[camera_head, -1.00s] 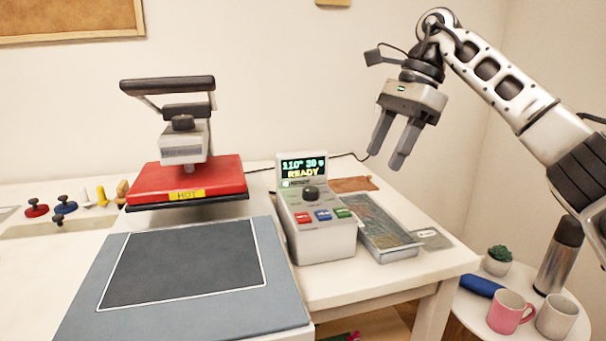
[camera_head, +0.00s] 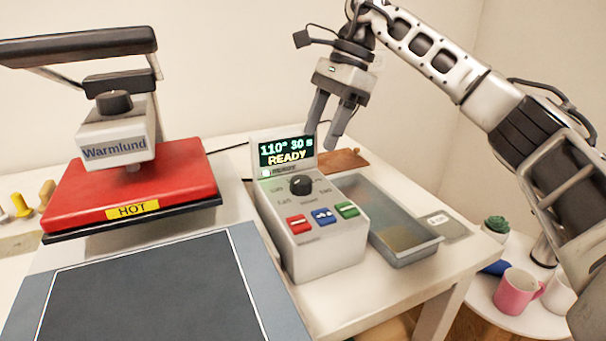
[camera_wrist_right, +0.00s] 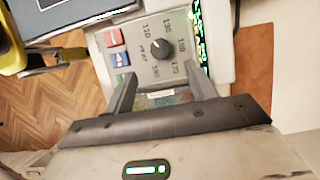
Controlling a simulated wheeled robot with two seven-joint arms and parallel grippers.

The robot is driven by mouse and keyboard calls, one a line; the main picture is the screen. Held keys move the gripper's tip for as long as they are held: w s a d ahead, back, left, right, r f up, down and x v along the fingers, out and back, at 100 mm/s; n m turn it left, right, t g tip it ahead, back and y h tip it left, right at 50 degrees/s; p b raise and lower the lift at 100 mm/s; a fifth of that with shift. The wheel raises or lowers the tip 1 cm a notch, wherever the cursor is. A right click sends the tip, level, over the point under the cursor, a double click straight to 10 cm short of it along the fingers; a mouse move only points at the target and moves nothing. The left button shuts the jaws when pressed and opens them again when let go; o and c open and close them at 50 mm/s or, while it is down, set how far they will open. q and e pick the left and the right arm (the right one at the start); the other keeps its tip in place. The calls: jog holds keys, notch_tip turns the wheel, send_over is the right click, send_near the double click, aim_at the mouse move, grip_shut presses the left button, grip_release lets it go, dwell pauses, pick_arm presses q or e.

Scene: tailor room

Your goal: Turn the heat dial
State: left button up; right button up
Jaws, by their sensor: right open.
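The heat dial is a round black knob (camera_head: 301,184) on the sloped top of a pale control box (camera_head: 325,254). In the right wrist view the dial (camera_wrist_right: 159,49) shows numbers printed around it, and it lies beyond my fingertips. The box's screen (camera_head: 286,151) reads 110°, 30 s and READY. My right gripper (camera_head: 333,130) is open and empty, above and a little right of the dial, apart from it. In the wrist view its two fingers (camera_wrist_right: 160,84) are spread.
Red, blue and green buttons (camera_head: 322,215) sit in front of the dial. A heat press with a red plate (camera_head: 135,188) marked HOT stands to the left. A grey tray (camera_head: 425,249) is right of the box. Mugs (camera_head: 516,291) stand on a side table.

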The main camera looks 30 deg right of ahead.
aim_at(302, 179)
jog(key=x, duration=0.9)
jog(key=c, duration=1)
